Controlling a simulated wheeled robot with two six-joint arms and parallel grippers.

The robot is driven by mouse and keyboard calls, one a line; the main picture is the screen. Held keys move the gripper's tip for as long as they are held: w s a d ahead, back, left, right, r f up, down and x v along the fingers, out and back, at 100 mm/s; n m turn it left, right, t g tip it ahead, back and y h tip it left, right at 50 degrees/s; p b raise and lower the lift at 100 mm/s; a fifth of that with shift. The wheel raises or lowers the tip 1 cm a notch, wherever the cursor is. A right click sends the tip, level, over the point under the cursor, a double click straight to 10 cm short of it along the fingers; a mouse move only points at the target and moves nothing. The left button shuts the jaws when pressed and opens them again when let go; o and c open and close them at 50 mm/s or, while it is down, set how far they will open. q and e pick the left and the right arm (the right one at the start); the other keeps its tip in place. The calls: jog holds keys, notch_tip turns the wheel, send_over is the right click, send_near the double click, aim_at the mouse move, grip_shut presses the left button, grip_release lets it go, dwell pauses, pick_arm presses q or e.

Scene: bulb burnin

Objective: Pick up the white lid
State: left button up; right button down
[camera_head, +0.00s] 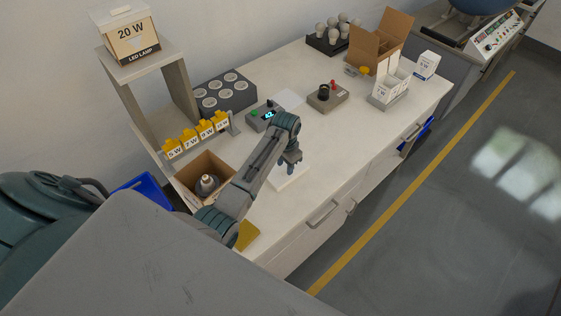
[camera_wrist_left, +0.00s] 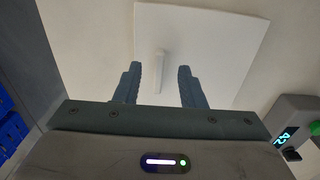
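The white lid (camera_wrist_left: 208,45) is a flat square plate with a narrow raised bar handle (camera_wrist_left: 161,72) in its middle. In the head view the lid (camera_head: 288,180) lies on the light worktop, partly hidden by my left gripper (camera_head: 291,168). In the left wrist view my left gripper (camera_wrist_left: 157,88) is open, its two fingers apart with the handle showing between them. The gripper points down at the lid; I cannot tell whether the fingers touch it. My right gripper is not in view.
An open cardboard box (camera_head: 207,168) with a bulb stands left of the arm. A meter with a lit display (camera_head: 263,116), a socket box (camera_head: 327,97) and a grey block with round pockets (camera_head: 226,93) stand behind. The worktop to the right of the lid is clear.

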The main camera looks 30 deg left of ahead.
pick_arm(q)
jog(key=shift+f, duration=1.25)
grip_shut()
jog(key=shift+r, duration=0.15)
